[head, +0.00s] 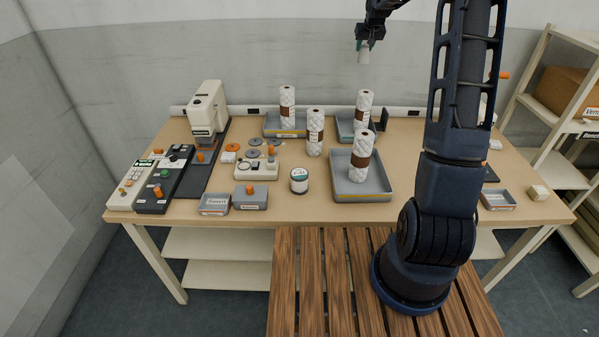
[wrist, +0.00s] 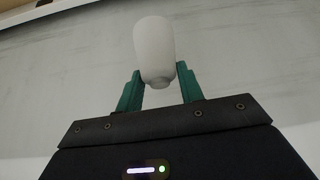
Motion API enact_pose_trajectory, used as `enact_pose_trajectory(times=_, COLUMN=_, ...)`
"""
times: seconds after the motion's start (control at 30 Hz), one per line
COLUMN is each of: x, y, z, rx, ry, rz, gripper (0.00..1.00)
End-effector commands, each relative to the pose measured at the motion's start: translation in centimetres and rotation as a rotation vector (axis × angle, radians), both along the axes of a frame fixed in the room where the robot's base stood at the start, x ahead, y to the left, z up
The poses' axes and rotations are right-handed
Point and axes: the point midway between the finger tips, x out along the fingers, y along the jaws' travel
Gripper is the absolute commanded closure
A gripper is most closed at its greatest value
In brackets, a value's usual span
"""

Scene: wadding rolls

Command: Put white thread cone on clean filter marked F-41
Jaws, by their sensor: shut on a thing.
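My gripper (head: 364,44) is raised high above the back of the table, near the wall. It is shut on the white thread cone (head: 364,57). In the wrist view the cone (wrist: 154,45) sits between the two green fingers, its narrower end towards the gripper and its wide body sticking out beyond the fingertips. I cannot pick out a clean filter marked F-41, because the labels are too small to read. Tall white quilted rolls with brown bands stand on the table; one roll (head: 315,132) stands on the bare top.
A large grey tray (head: 346,193) holds another roll; two smaller trays at the back hold rolls too. A beige machine (head: 206,110), small discs (head: 253,153) and grey boxes (head: 250,199) crowd the left. A round tub (head: 299,181) stands centre front. My arm hides part of the right side.

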Motion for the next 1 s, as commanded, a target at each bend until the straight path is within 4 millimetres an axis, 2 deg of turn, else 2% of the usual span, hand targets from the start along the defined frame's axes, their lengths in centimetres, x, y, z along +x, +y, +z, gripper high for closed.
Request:
enact_pose_trajectory(times=0.33, x=-3.5, y=4.9, z=-4.3, rx=0.002, ry=0.002, rz=0.17, gripper=0.88)
enact_pose_trajectory(times=0.6, x=-8.9, y=11.0, z=-7.4, rx=0.003, ry=0.001, rz=0.407, gripper=0.88)
enact_pose_trajectory(times=0.8, x=-13.1, y=15.0, z=-8.0, rx=0.002, ry=0.0, rz=0.581, gripper=0.88)
enact_pose_trajectory(times=1.0, x=-17.5, y=18.3, z=-7.7, rx=0.003, ry=-0.001, rz=0.749, gripper=0.88)
